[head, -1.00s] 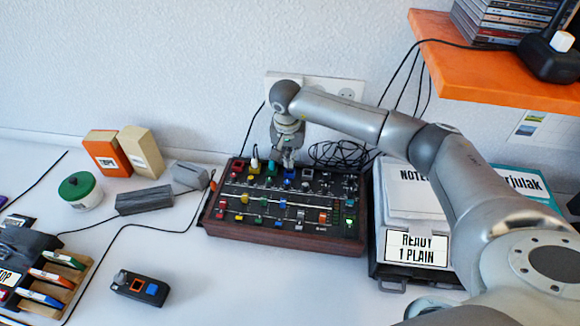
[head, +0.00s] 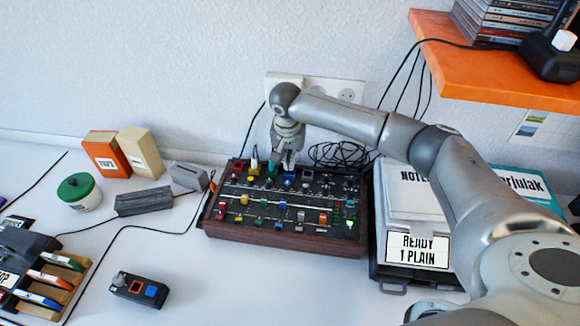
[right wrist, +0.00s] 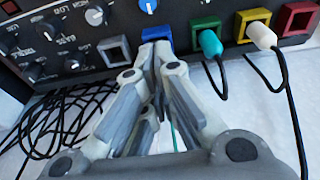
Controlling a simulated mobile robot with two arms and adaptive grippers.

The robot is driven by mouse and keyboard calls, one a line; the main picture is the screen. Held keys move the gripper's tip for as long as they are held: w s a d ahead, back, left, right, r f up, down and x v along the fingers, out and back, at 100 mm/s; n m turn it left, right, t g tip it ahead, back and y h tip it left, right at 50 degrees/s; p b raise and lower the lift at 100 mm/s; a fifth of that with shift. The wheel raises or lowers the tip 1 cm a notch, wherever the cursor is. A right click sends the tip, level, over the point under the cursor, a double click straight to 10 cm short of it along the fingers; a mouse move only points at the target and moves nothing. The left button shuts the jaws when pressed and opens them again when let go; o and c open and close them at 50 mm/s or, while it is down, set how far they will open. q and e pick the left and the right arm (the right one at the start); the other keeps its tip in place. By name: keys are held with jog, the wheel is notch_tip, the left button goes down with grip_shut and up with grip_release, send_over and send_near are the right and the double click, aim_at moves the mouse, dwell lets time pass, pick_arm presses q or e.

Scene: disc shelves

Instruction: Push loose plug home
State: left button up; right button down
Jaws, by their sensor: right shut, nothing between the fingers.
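The dark panel box with wooden sides (head: 290,240) stands on the table against the wall. In the right wrist view its socket row has a blue socket (right wrist: 156,33), a green socket (right wrist: 205,25), a yellow socket (right wrist: 247,17) and a red socket (right wrist: 298,18). A teal plug (right wrist: 210,43) sits at the green socket and a white plug (right wrist: 261,35) at the yellow one, each with a black cable. The white plug stands out further. My right gripper (right wrist: 155,65) is shut and empty, its tips at the blue socket and hiding its lower part. My left gripper is out of view.
Coiled black cable (head: 340,154) lies behind the box. Paper-topped trays (head: 410,190) stand right of it, under an orange shelf (head: 490,75). A small control block (head: 139,290) lies at the front left. The table between is mostly clear, with a cable across.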

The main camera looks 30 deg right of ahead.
jog(key=shift+r+p, duration=1.7)
jog(key=shift+r, duration=1.7)
jog(key=shift+f, duration=0.15)
